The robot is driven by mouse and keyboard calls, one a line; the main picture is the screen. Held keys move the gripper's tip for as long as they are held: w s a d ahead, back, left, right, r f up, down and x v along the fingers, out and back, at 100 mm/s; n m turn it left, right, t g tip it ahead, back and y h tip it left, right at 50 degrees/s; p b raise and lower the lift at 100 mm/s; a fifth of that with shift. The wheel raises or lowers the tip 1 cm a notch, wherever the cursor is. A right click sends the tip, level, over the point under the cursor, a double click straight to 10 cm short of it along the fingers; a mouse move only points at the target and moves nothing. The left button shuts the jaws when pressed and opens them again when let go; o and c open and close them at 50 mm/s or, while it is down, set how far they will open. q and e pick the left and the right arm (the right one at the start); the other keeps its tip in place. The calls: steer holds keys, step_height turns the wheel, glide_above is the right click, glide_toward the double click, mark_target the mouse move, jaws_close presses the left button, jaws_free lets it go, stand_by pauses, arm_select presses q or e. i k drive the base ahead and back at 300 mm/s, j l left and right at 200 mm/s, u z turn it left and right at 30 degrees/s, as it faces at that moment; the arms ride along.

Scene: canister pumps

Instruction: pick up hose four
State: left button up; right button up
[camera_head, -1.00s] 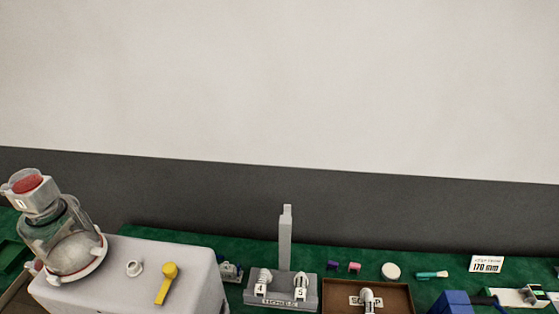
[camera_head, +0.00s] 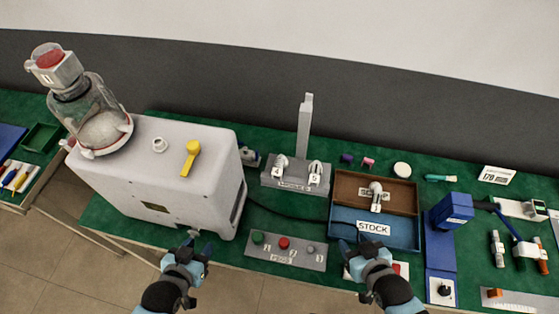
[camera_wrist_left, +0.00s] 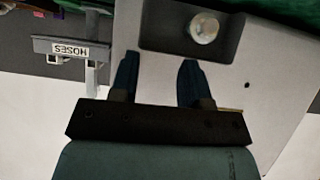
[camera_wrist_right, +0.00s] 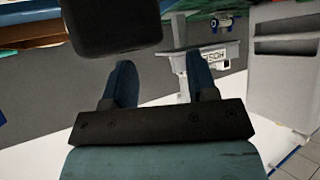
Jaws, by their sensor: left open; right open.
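Hose four is a white coiled piece with a "4" tag (camera_head: 280,164), standing on the left of the grey hose rack (camera_head: 296,184) with its upright post. A similar piece tagged 5 (camera_head: 315,172) stands beside it on the right. My left gripper (camera_head: 196,247) is open and empty at the front of the white pump box, well short of the rack. It also shows open in the left wrist view (camera_wrist_left: 158,70). My right gripper (camera_head: 362,245) is open and empty near the front of the blue STOCK tray; the right wrist view also shows it open (camera_wrist_right: 160,80).
The white pump box (camera_head: 150,180) with a clear canister (camera_head: 100,115) and yellow knob (camera_head: 190,157) fills the left. A brown SCRAP tray (camera_head: 350,190) and blue STOCK tray (camera_head: 400,235) lie right of the rack. A button panel (camera_head: 270,252) sits in front.

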mark_target(281, 162)
steer(key=j+u, duration=0.3)
steer(key=i+j+u, duration=0.1)
steer(key=j+u, duration=0.15)
steer(key=k+j+z, duration=0.15)
steer(key=z, duration=0.85)
steer(key=k+j+u, duration=0.3)
steer(key=j, duration=0.35)
steer(key=k+j+u, duration=0.15)
steer(key=k+j, duration=0.15)
